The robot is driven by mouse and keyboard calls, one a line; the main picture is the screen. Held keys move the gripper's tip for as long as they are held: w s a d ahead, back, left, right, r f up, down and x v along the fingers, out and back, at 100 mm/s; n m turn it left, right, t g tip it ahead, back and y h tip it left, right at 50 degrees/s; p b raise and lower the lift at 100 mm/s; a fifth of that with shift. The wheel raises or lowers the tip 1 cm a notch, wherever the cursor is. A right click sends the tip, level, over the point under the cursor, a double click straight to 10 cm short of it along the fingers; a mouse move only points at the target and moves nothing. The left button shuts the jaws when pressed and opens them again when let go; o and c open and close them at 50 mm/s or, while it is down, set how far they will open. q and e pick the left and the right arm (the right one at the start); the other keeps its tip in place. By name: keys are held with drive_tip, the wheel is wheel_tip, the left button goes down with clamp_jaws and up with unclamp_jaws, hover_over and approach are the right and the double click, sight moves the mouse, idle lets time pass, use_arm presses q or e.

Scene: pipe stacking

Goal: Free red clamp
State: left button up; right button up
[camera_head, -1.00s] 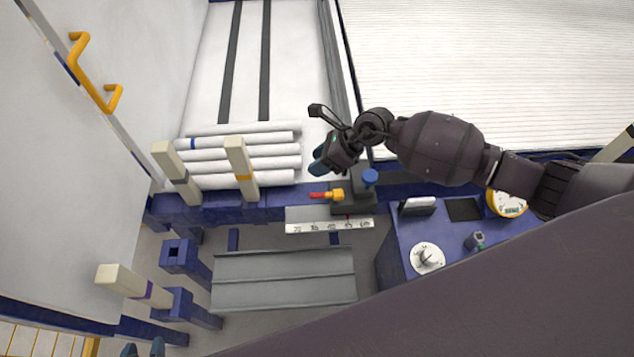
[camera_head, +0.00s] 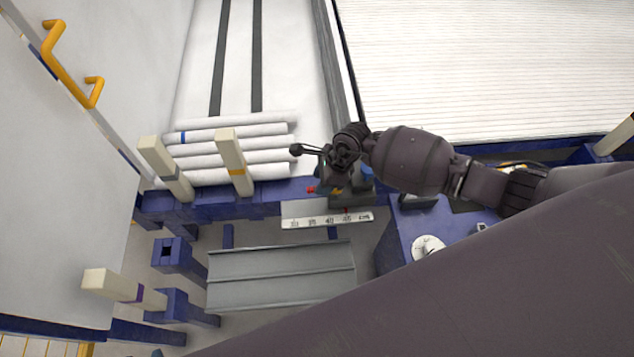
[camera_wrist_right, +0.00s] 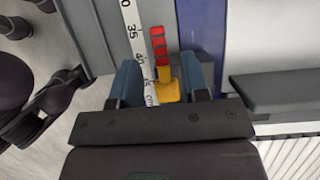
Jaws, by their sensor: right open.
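The red clamp lever (camera_head: 311,189) pokes out to the left from under my right gripper (camera_head: 338,178) in the head view. Its yellow part (camera_head: 337,190) is mostly covered by the gripper. In the right wrist view the red handle (camera_wrist_right: 158,46) lies beyond the fingertips and the yellow base (camera_wrist_right: 167,89) sits between the two blue fingers. My right gripper (camera_wrist_right: 162,77) is open, one finger on each side of the clamp; I cannot tell whether either finger touches it. A small bluish tip at the bottom edge of the head view may be my left gripper (camera_head: 157,353); its jaws are hidden.
A white ruler (camera_head: 325,220) lies just in front of the clamp. White pipes (camera_head: 240,157) are stacked behind beige posts (camera_head: 234,160) on the left. A blue cabinet with a round dial (camera_head: 428,248) stands to the right. A grey tray (camera_head: 280,275) lies below.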

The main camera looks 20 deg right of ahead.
drive_tip(key=shift+x, duration=1.15)
drive_tip(key=shift+w, duration=0.1)
clamp_jaws()
